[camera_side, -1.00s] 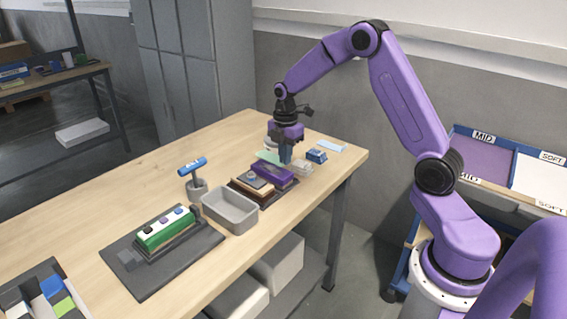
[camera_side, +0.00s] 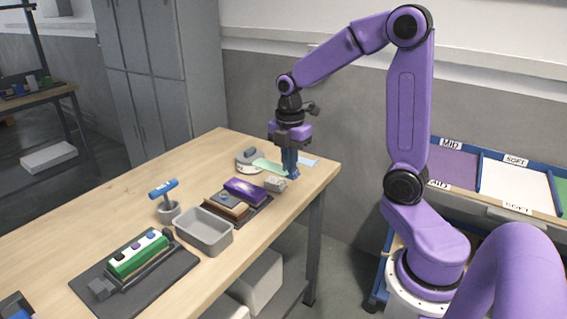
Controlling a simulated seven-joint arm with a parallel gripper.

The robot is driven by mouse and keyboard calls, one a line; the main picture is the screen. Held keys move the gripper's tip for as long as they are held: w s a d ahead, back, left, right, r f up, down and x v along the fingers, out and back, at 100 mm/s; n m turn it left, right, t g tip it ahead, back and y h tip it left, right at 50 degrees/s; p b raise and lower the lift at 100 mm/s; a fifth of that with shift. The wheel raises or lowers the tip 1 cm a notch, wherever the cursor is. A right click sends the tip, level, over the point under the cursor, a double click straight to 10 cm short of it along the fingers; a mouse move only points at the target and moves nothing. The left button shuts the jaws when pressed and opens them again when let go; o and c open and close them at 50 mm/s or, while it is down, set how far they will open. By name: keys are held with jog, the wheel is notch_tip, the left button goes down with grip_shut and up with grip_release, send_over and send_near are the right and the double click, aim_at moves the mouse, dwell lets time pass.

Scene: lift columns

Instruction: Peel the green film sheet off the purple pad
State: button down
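The purple pad (camera_side: 244,189) sits on a dark base near the table's right end, and its top shows bare purple. The pale green film sheet (camera_side: 268,165) is off the pad, behind it and to the right. My gripper (camera_side: 291,172) points down at the film's right end, to the right of the pad. The film stretches leftward from the fingers and has moved along with them, so the gripper appears shut on it. The fingertips are small here and the exact contact is hidden.
A blue block (camera_side: 293,177) is at or under my fingertips, and a grey block (camera_side: 275,185) lies beside the pad. A round grey item (camera_side: 248,160) stands behind. A grey bin (camera_side: 204,232), a blue-handled tool in a cup (camera_side: 169,211) and a green fixture (camera_side: 138,255) stand leftward.

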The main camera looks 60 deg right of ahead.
jog(key=shift+r, duration=3.45)
